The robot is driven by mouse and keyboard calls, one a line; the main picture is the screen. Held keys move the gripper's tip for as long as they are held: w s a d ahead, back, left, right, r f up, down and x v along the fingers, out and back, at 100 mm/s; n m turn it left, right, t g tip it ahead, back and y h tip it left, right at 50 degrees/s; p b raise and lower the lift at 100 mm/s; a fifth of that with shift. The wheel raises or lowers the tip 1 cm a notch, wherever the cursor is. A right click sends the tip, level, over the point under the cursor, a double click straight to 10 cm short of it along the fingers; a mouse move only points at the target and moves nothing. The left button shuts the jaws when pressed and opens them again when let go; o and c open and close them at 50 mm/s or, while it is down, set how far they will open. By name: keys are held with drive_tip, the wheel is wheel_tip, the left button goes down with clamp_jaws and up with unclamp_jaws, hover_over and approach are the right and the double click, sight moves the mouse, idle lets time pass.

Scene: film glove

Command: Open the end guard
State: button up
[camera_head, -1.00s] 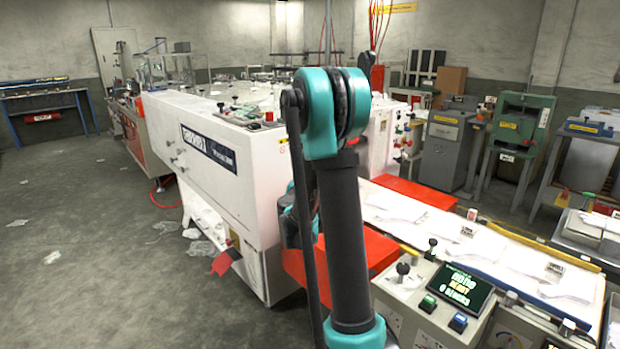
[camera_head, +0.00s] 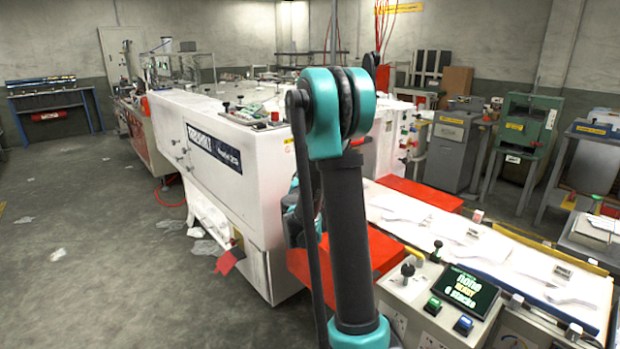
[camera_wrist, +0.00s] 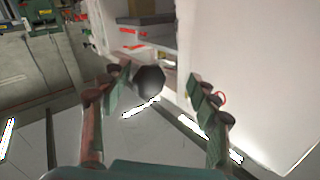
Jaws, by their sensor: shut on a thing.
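My gripper (camera_wrist: 155,90) shows in the wrist view, with one padded finger on each side of a dark round knob (camera_wrist: 150,80). It is shut on this knob, though the contact itself is hard to make out. A large plain white panel (camera_wrist: 255,70) fills the right of the wrist view, close beside the right finger. I cannot tell for sure which part is the end guard. In the head view, my arm hides my gripper and the knob. The white machine (camera_head: 225,185) stands behind and left of my arm, with red box-like parts (camera_head: 375,250) beside it.
A control console with a lit screen (camera_head: 468,290) and several knobs stands at the lower right. A long table with white sheets (camera_head: 440,225) runs behind it. Open grey floor (camera_head: 100,280) lies at left, with scattered plastic scraps. A green machine (camera_head: 525,125) stands at back right.

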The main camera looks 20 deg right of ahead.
idle(0.3)
drive_tip(key=v, duration=1.2)
drive_tip(key=a+r+n+t+y, duration=0.3)
drive_tip(key=a+r+n+y, duration=0.2)
drive_tip(key=a+y, duration=0.15)
drive_tip(key=s+a+f+n+g+y, duration=0.5)
drive_tip(key=s+a+f+n+y, duration=0.15)
drive_tip(key=s+a+f, duration=0.2)
drive_tip(key=s+d+f+m+g+h, duration=0.1)
drive_tip(key=s+d+f+g, duration=0.2)
drive_tip(key=s, duration=0.3)
drive_tip(key=s+d+f+g+h, duration=0.2)
drive_tip(key=s+d+f+g, duration=0.1)
drive_tip(key=s+f, duration=0.3)
drive_tip(key=s+d+f+m+g+h, duration=0.1)
drive_tip(key=s+d+f+g, duration=0.2)
drive_tip(key=s, duration=0.5)
drive_tip(key=shift+d+f+m+g+h, duration=0.3)
drive_tip(key=shift+f+m, duration=0.05)
drive_tip(key=shift+f, duration=0.5)
